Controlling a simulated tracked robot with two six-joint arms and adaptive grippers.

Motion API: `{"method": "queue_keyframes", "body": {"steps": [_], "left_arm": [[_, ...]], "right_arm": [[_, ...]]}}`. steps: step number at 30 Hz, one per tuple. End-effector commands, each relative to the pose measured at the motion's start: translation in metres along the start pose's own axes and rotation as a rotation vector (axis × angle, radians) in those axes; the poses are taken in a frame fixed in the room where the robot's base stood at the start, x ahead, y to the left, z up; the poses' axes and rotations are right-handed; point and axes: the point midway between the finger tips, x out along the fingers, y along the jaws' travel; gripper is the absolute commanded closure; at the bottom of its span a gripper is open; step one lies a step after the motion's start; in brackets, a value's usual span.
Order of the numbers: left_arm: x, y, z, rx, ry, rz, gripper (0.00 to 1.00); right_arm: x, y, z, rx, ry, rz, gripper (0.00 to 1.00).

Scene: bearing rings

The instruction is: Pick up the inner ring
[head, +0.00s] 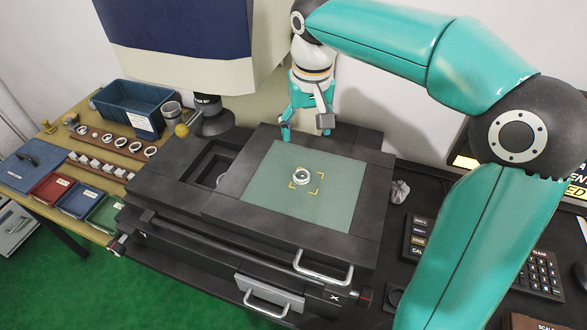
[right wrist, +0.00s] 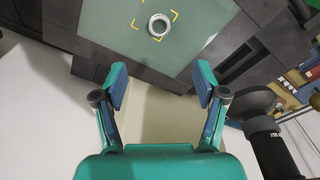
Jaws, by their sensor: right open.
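A small silvery ring (head: 301,177) lies on the green-grey plate (head: 262,205) of the dark machine, inside yellow corner marks. The ring also shows in the right wrist view (right wrist: 159,25), beyond the fingertips. I cannot tell whether it is the inner ring alone. My right gripper (head: 306,136) is open and empty above the far edge of the plate, behind the ring and apart from it. In the right wrist view its two fingers (right wrist: 160,82) are spread wide. My left gripper is not in view.
Several rings (head: 121,143) lie on a brown strip on the left table, near a blue bin (head: 110,112) and small red, blue and green trays. A dark recess (head: 207,165) is left of the plate. A crumpled grey item (head: 399,191) and keypad (head: 415,235) are at right.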

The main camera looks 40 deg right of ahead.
Motion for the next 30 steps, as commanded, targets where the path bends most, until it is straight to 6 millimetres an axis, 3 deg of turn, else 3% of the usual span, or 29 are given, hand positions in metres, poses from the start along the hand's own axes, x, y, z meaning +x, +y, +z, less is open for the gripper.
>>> {"method": "queue_keyframes", "body": {"steps": [12,16,23,30], "left_arm": [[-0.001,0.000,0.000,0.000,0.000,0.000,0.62],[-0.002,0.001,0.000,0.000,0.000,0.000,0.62],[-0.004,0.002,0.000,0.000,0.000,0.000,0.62],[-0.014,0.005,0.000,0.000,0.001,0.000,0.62]], "right_arm": [[0.084,0.008,0.003,0.017,-0.006,0.003,0.28],[0.101,0.009,0.003,0.019,-0.004,0.004,0.28],[0.113,0.009,0.002,0.020,-0.004,0.004,0.28],[0.145,0.008,-0.003,0.020,-0.006,0.004,0.28]]}}
